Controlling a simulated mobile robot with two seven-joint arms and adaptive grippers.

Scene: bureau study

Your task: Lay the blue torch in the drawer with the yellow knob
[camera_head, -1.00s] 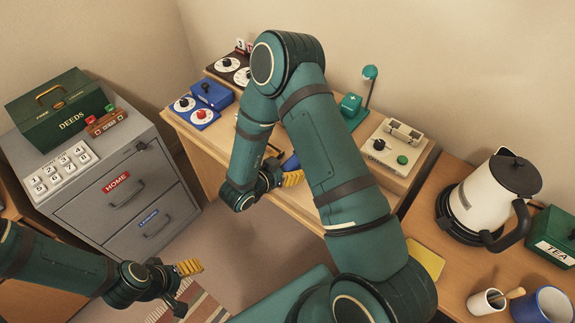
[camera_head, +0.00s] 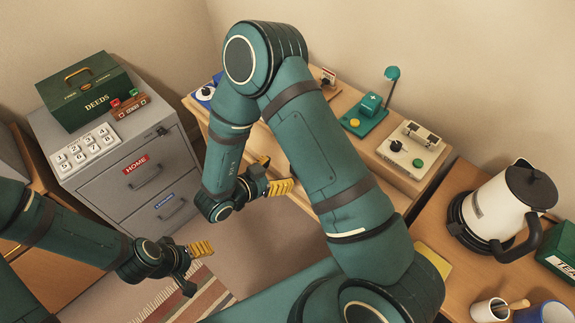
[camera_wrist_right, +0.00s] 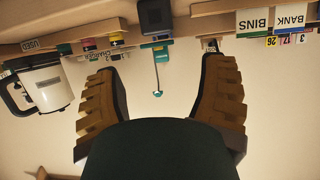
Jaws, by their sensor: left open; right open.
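No blue torch can be made out now, and my right arm hides part of the desk. No drawer with a yellow knob can be made out either. My right gripper (camera_head: 273,176) is open, in front of the desk's front edge in the head view. The right wrist view shows its two fingers (camera_wrist_right: 160,105) apart with nothing between them. My left gripper (camera_head: 195,266) is open and empty, low in front of the grey cabinet, over the floor and striped rug.
The grey cabinet (camera_head: 107,193) has shut HOME and blue-labelled drawers; a green DEEDS box (camera_head: 88,88) stands on it. The desk bears a teal device with a yellow button (camera_head: 363,117) and a cream device (camera_head: 413,148). A kettle (camera_head: 497,207) and mugs stand at right.

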